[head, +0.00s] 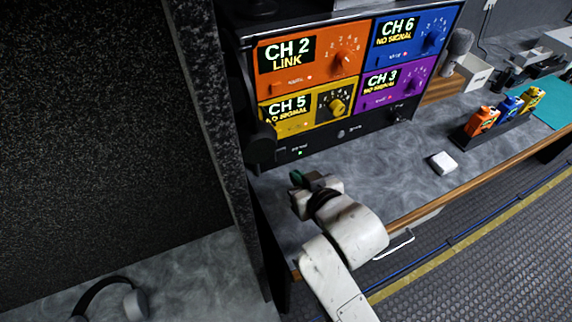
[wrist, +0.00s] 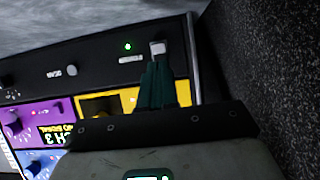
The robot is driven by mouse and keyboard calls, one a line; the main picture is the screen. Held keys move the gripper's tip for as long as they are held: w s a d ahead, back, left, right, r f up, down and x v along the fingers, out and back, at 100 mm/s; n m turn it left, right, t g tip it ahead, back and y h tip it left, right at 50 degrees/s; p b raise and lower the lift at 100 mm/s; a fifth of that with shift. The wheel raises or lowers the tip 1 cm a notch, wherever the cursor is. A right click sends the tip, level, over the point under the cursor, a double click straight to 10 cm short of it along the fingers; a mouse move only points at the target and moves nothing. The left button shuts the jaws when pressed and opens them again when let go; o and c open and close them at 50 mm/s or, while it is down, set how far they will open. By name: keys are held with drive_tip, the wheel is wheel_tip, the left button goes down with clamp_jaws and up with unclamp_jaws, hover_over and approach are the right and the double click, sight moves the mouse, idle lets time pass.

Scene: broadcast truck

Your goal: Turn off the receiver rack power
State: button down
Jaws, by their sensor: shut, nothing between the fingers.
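The receiver rack (head: 350,126) stands on the counter, with orange, blue, yellow and purple receivers. Their displays are lit. Its black bottom panel shows a lit green light (head: 299,153), also seen in the wrist view (wrist: 127,46). Beside that light in the wrist view is a small pale switch (wrist: 157,48) at the panel's end. My gripper (head: 296,178) is low in front of the panel's left part. Its dark green fingers (wrist: 157,70) are shut and empty, with their tips just by the switch. I cannot tell whether they touch it. The fingers and wrist hide part of the yellow receiver.
A dark speckled partition (head: 240,130) stands close on the rack's left side. Headphones (head: 135,303) lie at the lower left.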

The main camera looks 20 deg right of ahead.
sight(281, 162)
drive_tip(key=x, duration=0.7)
drive_tip(key=shift+w, duration=0.15)
drive_tip(key=shift+w+f, duration=0.15)
drive_tip(key=shift+f, duration=0.05)
drive_tip(key=shift+w+f+b, duration=0.1)
drive_tip(key=shift+f+b, duration=0.25)
drive_tip(key=shift+b, duration=0.05)
drive_tip(key=shift+r, duration=0.25)
